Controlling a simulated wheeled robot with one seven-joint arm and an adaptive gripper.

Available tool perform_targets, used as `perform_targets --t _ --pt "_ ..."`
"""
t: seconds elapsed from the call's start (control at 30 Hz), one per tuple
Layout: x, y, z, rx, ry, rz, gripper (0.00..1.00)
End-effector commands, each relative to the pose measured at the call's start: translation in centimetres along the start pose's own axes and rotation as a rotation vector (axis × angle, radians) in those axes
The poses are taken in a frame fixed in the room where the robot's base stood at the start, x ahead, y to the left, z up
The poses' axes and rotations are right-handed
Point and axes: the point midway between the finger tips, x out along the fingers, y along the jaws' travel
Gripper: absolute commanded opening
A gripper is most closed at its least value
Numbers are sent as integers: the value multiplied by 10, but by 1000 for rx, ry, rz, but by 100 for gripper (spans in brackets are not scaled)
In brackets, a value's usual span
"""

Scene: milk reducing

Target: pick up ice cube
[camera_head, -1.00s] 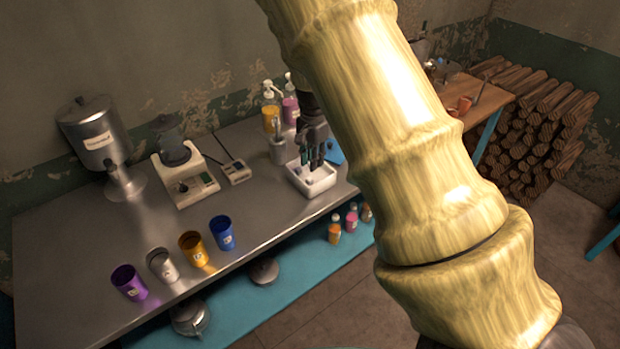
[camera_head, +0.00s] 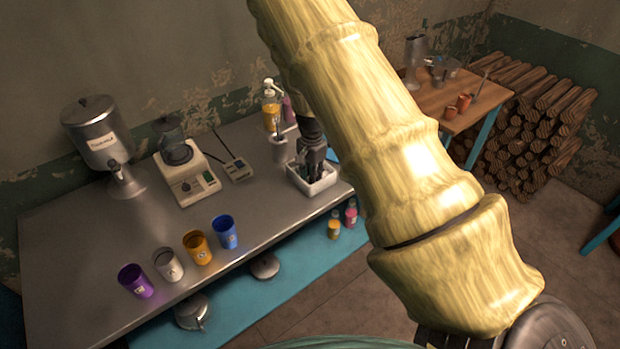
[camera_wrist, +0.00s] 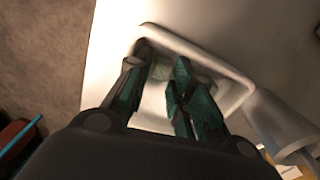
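The white tray (camera_head: 322,188) stands near the right end of the metal counter. My gripper (camera_head: 309,172) points down into it. In the wrist view, my gripper (camera_wrist: 158,82) is open, its two dark green-padded fingers apart inside the white tray (camera_wrist: 232,95). A pale, faint block that looks like an ice cube (camera_wrist: 161,70) lies on the tray floor beyond and between the fingertips. I cannot tell whether a finger touches it. In the head view, the ice is hidden by my gripper.
A grey metal container (camera_head: 279,150) with a utensil stands close to the tray's left, and pump bottles (camera_head: 271,110) stand behind.

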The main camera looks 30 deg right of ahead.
Motion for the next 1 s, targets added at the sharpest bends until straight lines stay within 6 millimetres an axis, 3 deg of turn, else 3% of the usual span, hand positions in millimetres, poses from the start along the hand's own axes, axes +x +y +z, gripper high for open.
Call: perform_targets --t 0.2,0.3,0.77,1.0 --pt "0 0 0 0 0 0 23" --pt "0 0 0 0 0 0 9" --pt "-2 -1 0 0 1 -1 9" --pt "-20 -1 0 -1 1 -3 9"
